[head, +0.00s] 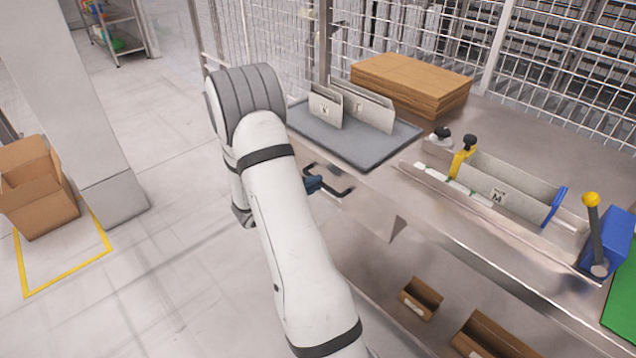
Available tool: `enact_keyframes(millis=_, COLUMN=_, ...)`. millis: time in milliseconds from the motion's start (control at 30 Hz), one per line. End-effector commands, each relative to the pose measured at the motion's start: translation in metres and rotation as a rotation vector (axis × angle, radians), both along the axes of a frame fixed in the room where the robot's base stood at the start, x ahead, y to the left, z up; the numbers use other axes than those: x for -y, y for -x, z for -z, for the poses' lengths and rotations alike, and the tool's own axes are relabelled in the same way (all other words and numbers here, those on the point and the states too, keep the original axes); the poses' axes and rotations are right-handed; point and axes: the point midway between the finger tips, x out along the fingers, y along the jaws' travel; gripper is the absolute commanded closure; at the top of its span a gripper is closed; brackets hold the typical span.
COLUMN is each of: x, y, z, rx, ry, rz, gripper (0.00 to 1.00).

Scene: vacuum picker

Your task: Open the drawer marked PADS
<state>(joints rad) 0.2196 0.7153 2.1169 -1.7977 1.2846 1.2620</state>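A black bar handle (340,191) stands out below the near edge of the metal bench, just right of my arm. It appears to belong to a drawer front that my arm mostly hides. No PADS marking is readable. A small dark blue piece, apparently the fingertip end of my gripper (313,184), shows at the handle, overlapping it in the picture. The rest of my gripper is hidden behind my white forearm. I cannot tell whether the fingers are around the handle or only beside it, or whether the drawer is shut.
A grey tray (365,159) with upright plates lies on the bench above the handle. Stacked brown boards (412,84), a fixture marked M (497,197) and a yellow-knobbed lever (592,225) stand farther along. Small cardboard bins (421,298) sit below.

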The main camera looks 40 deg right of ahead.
Motion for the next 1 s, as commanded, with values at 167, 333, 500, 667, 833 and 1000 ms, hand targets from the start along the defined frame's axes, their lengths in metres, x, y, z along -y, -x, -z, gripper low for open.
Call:
enact_keyframes(millis=167, x=0.019, y=-0.001, z=0.004, rx=-0.001, ry=0.000, rz=0.003, gripper=0.83)
enact_keyframes(millis=333, x=0.024, y=-0.002, z=0.005, rx=0.000, ry=0.000, rz=0.001, gripper=0.83)
enact_keyframes(millis=500, x=0.024, y=-0.002, z=0.005, rx=0.000, ry=0.000, rz=0.002, gripper=0.83)
enact_keyframes(millis=667, x=0.024, y=-0.001, z=0.005, rx=0.000, ry=-0.001, rz=0.002, gripper=0.96)
enact_keyframes(millis=833, x=0.024, y=-0.001, z=0.005, rx=-0.001, ry=-0.001, rz=0.003, gripper=1.00)
enact_keyframes(millis=1000, x=0.024, y=-0.001, z=0.005, rx=-0.001, ry=-0.001, rz=0.003, gripper=1.00)
